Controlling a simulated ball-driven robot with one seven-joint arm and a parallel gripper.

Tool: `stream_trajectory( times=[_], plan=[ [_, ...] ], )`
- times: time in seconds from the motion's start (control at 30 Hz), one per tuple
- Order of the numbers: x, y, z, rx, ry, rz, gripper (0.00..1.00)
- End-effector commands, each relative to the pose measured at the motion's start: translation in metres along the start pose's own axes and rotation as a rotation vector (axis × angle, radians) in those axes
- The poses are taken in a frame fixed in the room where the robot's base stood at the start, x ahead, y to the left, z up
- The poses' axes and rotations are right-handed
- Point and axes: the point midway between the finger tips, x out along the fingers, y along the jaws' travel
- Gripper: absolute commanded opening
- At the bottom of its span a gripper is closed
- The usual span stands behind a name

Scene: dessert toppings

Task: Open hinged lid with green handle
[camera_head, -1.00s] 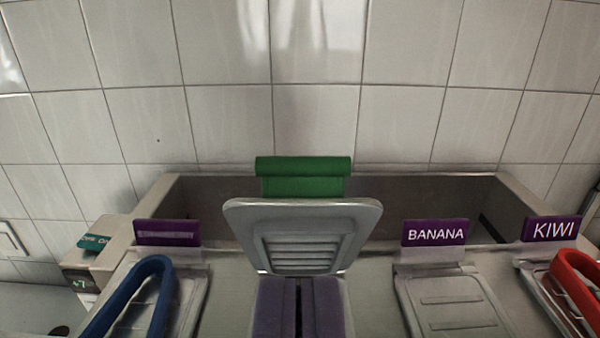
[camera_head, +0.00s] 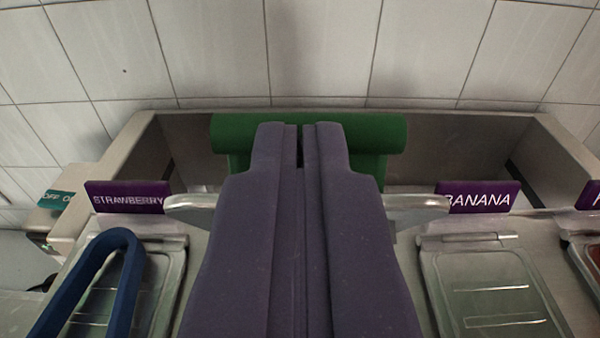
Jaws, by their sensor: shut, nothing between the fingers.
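The green handle (camera_head: 378,133) is a wide bar at the top centre. It belongs to the hinged lid (camera_head: 418,201), which stands raised, with only its pale grey edges showing on either side of my gripper. My gripper (camera_head: 299,130) has two purple fingers that lie close together with nothing held between them. Its fingertips overlap the handle in the picture, in front of it. I cannot tell whether they touch it. The fingers hide the middle of the handle and most of the lid.
A lid with a blue handle (camera_head: 118,270) lies at the left, by the STRAWBERRY label (camera_head: 128,197). A flat lid (camera_head: 490,290) lies right, below the BANANA label (camera_head: 478,197). A grey trough (camera_head: 470,150) runs behind, against the tiled wall (camera_head: 320,45).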

Motion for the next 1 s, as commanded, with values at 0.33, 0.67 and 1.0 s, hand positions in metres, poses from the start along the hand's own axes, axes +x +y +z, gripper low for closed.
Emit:
stream_trajectory(
  times=[0.33,0.67,1.0],
  plan=[
    [0.014,0.000,-0.015,0.000,-0.074,0.000,0.00],
    [0.057,0.000,-0.038,0.000,-0.296,0.001,0.00],
    [0.095,0.000,-0.039,-0.001,-0.403,0.000,0.00]
  ],
)
